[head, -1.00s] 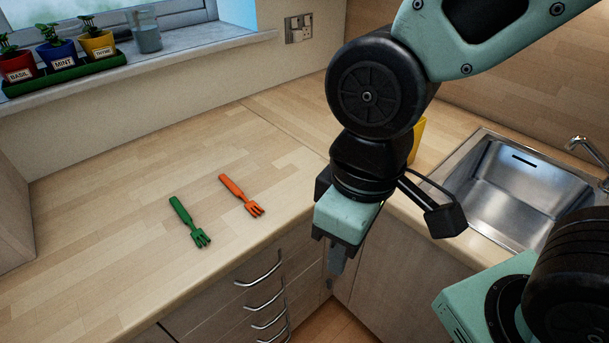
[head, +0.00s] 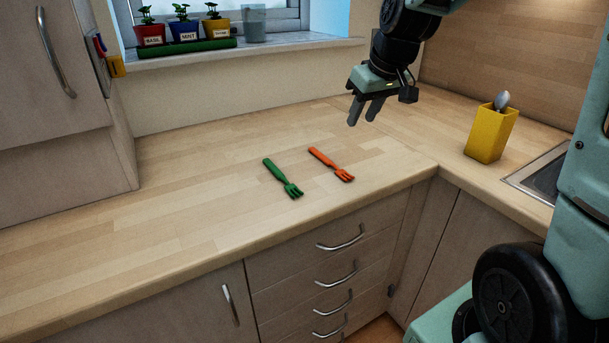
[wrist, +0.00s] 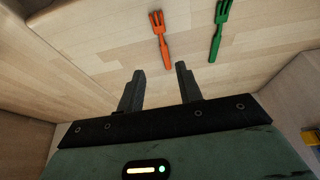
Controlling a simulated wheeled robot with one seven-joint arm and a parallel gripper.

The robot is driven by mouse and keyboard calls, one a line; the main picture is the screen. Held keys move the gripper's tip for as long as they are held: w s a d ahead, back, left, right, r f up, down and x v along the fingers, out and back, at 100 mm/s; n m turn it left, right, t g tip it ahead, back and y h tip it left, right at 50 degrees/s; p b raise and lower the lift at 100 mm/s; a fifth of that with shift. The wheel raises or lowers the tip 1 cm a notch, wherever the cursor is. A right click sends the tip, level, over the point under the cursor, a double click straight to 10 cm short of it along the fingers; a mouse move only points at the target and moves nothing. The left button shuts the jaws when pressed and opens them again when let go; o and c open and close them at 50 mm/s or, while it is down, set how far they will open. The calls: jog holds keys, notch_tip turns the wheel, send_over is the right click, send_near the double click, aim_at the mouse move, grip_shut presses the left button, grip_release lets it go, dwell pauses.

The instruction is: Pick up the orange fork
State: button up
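The orange fork (head: 331,164) lies flat on the wooden worktop, its tines toward the front edge. A green fork (head: 283,178) lies to its left. In the wrist view the orange fork (wrist: 159,38) is beyond my fingertips, near the top, and the green fork (wrist: 220,30) is to its right. My gripper (head: 365,111) is above the worktop, up and to the right of the orange fork in the head view. Its two fingers (wrist: 159,73) are apart with nothing between them.
A yellow holder (head: 491,134) with a spoon (head: 501,101) stands at the right by the sink (head: 540,176). Potted herbs (head: 184,31) and a glass (head: 254,23) are on the windowsill. A wall cabinet (head: 55,75) is at the left. The worktop around the forks is clear.

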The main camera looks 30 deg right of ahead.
send_near(336, 165)
jog(key=f, duration=0.2)
jog(key=shift+w+f, duration=0.2)
jog(key=shift+f, duration=0.1)
jog(key=shift+w+p+x, duration=0.15)
jog(key=shift+p+x, duration=0.15)
jog(key=shift+x, duration=1.05)
jog(key=shift+w+p+x, duration=0.15)
jog(key=shift+p+x, duration=0.1)
jog(key=shift+x, duration=1.1)
jog(key=shift+r, duration=0.15)
grip_shut()
